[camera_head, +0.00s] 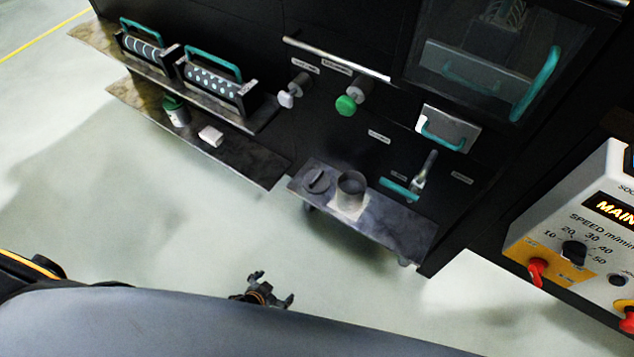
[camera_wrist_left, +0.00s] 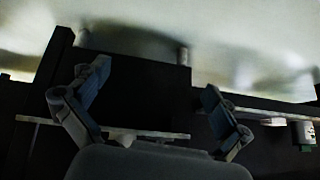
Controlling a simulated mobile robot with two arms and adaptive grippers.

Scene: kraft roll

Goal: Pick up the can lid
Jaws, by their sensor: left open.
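The can lid (camera_head: 317,181) is a dark round disc with a raised grip. It lies on the left part of the small dark shelf (camera_head: 390,222) in the head view. An open dark can (camera_head: 351,187) stands just right of it on a pale patch. My left gripper (camera_head: 273,287) is below and in front of this shelf in the head view, apart from the lid. Its two fingers also show spread and empty in the left wrist view (camera_wrist_left: 154,88). I cannot make out the lid in the left wrist view. My right gripper is in neither view.
The longer shelf (camera_head: 235,165) at left carries a green-topped container (camera_head: 175,111) and a white block (camera_head: 211,135). Patterned rollers (camera_head: 213,84) with teal handles sit above. A control box (camera_head: 590,220) stands at right. The floor before the shelves is clear.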

